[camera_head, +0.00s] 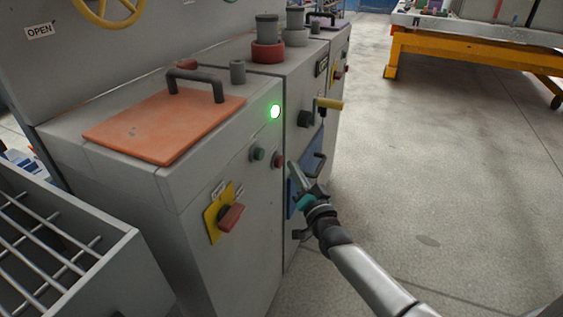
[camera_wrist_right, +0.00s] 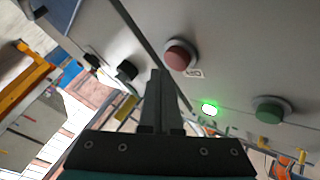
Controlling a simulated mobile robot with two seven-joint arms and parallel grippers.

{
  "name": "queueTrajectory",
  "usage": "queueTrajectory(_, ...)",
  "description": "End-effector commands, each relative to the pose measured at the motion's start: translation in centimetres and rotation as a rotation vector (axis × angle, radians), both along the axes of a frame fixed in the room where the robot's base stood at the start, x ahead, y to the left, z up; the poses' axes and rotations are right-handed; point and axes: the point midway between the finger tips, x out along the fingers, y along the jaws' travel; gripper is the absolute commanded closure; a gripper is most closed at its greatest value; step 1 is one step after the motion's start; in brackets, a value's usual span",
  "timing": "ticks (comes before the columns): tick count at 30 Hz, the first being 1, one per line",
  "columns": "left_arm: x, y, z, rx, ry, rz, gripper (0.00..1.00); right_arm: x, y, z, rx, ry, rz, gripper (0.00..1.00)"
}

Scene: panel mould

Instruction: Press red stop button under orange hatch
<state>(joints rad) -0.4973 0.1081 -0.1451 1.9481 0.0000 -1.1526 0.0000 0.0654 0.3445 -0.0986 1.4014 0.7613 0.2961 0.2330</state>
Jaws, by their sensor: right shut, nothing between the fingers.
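The orange hatch (camera_head: 160,127) lies closed on top of the grey cabinet, with a dark handle. On the cabinet's front face, below and right of the hatch, is the red button (camera_head: 278,160), beside a green button (camera_head: 258,154). In the right wrist view the red button (camera_wrist_right: 178,54) sits just right of the fingertips, and the green button (camera_wrist_right: 268,110) is further right. My right gripper (camera_head: 294,168) is shut and empty, its tips close to the red button's right side. I cannot tell whether they touch. My left gripper is not in view.
A lit green lamp (camera_head: 275,111) is above the buttons. A red knob on a yellow plate (camera_head: 212,224) sits lower left. A yellow-handled lever (camera_head: 329,104) projects at the right. A metal rack (camera_head: 75,252) stands front left; the floor at right is clear.

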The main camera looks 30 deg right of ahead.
Motion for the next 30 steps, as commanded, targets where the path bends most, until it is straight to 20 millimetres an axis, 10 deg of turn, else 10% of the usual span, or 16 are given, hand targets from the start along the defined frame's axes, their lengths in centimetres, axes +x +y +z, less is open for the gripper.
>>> queueTrajectory(30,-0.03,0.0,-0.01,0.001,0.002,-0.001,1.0,0.64,0.56,-0.02,0.001,0.0,0.0,1.0)
